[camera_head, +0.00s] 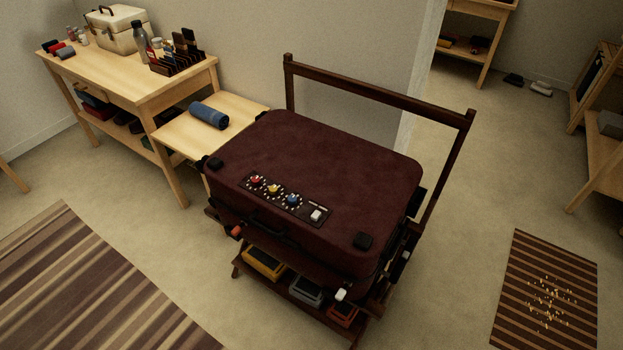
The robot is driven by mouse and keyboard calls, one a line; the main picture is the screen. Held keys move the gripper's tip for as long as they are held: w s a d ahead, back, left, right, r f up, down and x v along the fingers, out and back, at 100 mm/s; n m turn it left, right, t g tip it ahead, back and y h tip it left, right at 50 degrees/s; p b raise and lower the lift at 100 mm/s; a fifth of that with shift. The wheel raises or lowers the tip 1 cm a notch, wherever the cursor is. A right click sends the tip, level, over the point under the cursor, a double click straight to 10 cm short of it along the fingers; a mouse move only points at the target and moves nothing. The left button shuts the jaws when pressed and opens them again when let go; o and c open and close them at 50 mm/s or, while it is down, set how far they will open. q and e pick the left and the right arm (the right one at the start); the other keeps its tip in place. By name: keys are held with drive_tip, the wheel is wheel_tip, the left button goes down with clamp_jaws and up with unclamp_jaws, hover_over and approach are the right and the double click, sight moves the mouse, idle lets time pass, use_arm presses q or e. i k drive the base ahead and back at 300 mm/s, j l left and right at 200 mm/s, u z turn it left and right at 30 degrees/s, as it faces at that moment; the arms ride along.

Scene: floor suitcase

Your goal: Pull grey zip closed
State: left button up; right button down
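A dark maroon suitcase (330,160) lies flat on a dark wooden stand, with its lid down. Its lid carries a panel with red, yellow and blue dials (273,188) and a white switch (316,215). A small pale grey-white tab (341,295) shows low at the suitcase's front right corner; I cannot tell if it is the grey zip's pull. A small orange-red tab (236,231) shows at the front left. The zip line is too dark to make out, and the far sides are hidden. Neither of my grippers is in view.
Yellow, grey and red items (305,290) sit on the stand's lower shelf. A tall wooden frame (380,90) rises behind the suitcase. A wooden bench (185,82) stands at left. A striped rug (85,285) and a littered striped mat (510,290) flank clear floor.

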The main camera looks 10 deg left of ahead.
sight(341, 293)
drive_tip(key=k+l+u, duration=0.3)
drive_tip(key=l, duration=0.2)
drive_tip(key=k+l+u, duration=0.3)
drive_tip(key=i+u, duration=0.25)
drive_tip(key=i+l+u, duration=0.1)
drive_tip(key=u, duration=0.15)
drive_tip(key=k+z, duration=0.5)
